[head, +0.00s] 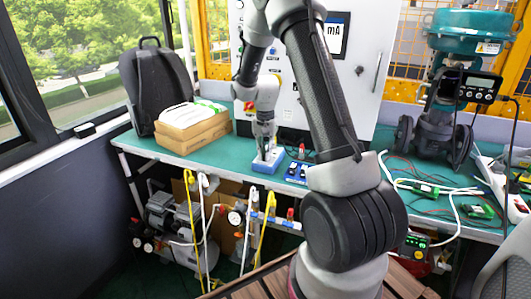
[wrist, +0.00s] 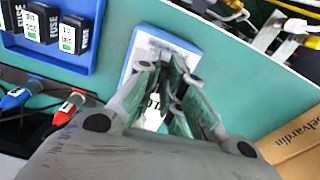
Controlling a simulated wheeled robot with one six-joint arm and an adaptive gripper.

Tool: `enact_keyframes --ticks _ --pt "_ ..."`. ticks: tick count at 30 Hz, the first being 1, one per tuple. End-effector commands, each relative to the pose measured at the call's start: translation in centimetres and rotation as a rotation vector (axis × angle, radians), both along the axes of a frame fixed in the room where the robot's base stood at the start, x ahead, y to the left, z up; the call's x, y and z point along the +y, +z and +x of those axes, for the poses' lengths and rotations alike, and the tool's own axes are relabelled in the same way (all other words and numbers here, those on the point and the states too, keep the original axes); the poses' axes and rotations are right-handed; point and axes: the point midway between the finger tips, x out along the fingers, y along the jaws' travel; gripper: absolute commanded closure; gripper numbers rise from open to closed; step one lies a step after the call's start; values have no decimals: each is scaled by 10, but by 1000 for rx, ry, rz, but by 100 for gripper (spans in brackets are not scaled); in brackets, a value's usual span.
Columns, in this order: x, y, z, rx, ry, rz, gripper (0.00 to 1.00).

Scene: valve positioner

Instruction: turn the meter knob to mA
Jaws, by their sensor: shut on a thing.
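The meter (head: 267,163) is a blue-edged block with a pale face, lying on the green bench top in the head view. It also shows in the wrist view (wrist: 137,58), partly covered by my fingers. My gripper (head: 264,150) points down onto the meter's face, and in the wrist view its fingertips (wrist: 167,75) are close together over it. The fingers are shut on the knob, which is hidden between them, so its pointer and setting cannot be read.
A blue fuse tray (head: 297,179) lies just right of the meter. Red and blue test plugs (wrist: 67,112) lie near it. Cardboard boxes (head: 190,132) and a black backpack (head: 157,85) stand left. A teal valve actuator (head: 465,28) and loose wires occupy the right side.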

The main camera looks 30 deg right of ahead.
Motion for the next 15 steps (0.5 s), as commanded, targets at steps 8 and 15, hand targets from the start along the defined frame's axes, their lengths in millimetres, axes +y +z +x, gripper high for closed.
enact_keyframes --ticks 8,15 --pt "0 0 1 0 -83 0 100" --pt "0 0 1 -1 -97 0 100"
